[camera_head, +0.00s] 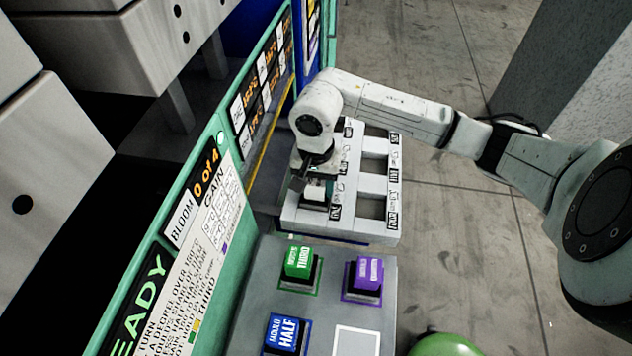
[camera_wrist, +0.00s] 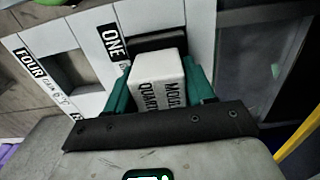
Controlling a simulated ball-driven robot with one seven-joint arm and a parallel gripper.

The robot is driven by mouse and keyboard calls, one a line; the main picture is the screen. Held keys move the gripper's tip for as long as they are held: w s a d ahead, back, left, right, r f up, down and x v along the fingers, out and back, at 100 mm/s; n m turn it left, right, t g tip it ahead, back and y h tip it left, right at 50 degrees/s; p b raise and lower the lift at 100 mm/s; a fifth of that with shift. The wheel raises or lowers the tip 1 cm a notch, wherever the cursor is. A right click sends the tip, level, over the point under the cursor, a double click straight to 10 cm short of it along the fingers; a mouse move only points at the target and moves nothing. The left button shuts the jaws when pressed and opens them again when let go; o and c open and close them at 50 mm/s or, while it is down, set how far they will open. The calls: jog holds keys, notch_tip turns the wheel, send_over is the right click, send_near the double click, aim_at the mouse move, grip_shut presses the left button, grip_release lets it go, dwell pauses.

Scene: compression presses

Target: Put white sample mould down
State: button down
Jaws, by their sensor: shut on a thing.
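The white sample mould (camera_wrist: 160,82), lettered with "QUARTER", is between the teal fingers of my gripper (camera_wrist: 160,88) in the wrist view. In the head view it shows as a small white block (camera_head: 315,188) under my gripper (camera_head: 316,190), at the near left of the pale slotted rack (camera_head: 352,228). My gripper is shut on it. In the wrist view the mould is at the slot labelled ONE, whose dark opening (camera_wrist: 158,42) shows just past it. I cannot tell how far it is into the slot, as its lower part is hidden.
The slot labelled FOUR (camera_wrist: 66,72) looks empty. Green (camera_head: 299,262), purple (camera_head: 368,274) and blue (camera_head: 283,334) blocks stand on the grey bench nearer me, beside a bare white-outlined square (camera_head: 357,342). A green-framed machine panel (camera_head: 205,215) rises close on the left.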

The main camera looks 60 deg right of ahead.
jog(key=shift+f, duration=0.35)
jog(key=shift+f, duration=0.1)
jog(key=shift+c, duration=2)
grip_release()
notch_tip(320, 180, up, 12)
jog(key=shift+r+b, duration=0.1)
jog(key=shift+b, duration=1.15)
